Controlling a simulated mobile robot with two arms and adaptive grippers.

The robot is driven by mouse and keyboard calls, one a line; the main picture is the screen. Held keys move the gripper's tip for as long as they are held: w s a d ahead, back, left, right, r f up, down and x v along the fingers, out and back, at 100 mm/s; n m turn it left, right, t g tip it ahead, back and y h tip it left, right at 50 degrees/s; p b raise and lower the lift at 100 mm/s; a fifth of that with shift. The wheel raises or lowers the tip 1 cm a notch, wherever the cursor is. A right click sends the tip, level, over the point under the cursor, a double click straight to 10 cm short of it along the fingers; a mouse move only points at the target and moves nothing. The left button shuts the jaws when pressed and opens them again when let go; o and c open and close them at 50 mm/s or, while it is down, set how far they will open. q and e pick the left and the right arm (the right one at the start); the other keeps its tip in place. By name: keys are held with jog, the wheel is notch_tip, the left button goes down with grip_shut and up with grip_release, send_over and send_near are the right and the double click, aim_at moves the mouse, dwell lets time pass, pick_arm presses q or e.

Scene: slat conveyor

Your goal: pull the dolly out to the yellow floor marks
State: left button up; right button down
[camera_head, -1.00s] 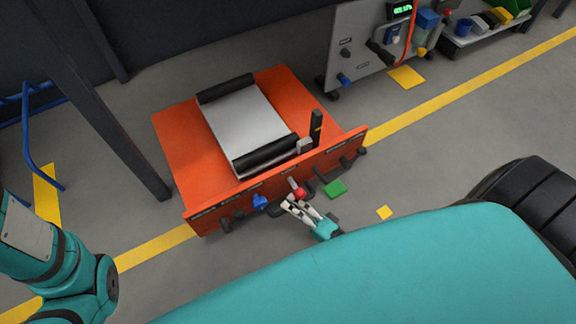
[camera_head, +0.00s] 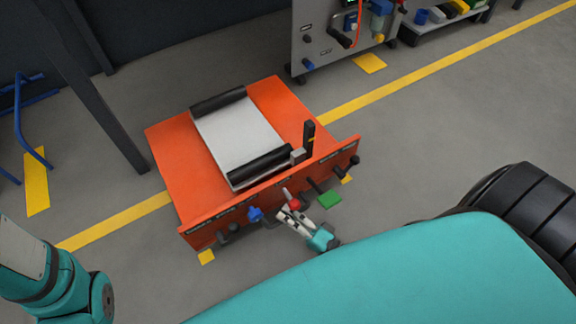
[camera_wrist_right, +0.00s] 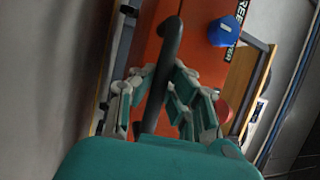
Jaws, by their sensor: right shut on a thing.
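The orange dolly (camera_head: 172,150) stands on the grey floor in the middle of the head view, with a light plate and black rollers on top. My right gripper (camera_head: 284,212) is at its front panel. In the wrist view the right gripper (camera_wrist_right: 158,88) is shut around a black bar handle (camera_wrist_right: 170,45) on the orange front. One small yellow floor mark (camera_head: 206,257) shows just in front of the dolly's front left corner. Another yellow mark (camera_head: 346,180) shows beside its front right end, partly covered. My left arm enters at lower left, its gripper out of view.
A dark post (camera_head: 100,90) and blue tube frame (camera_head: 20,125) stand at left. A grey cabinet (camera_head: 325,45) stands behind right. Floor at right is clear.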

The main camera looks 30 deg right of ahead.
jog(key=shift+d+f, duration=0.1)
jog(key=shift+f, duration=0.1)
jog(key=c, duration=1.3)
grip_release()
jog(key=shift+r, duration=0.1)
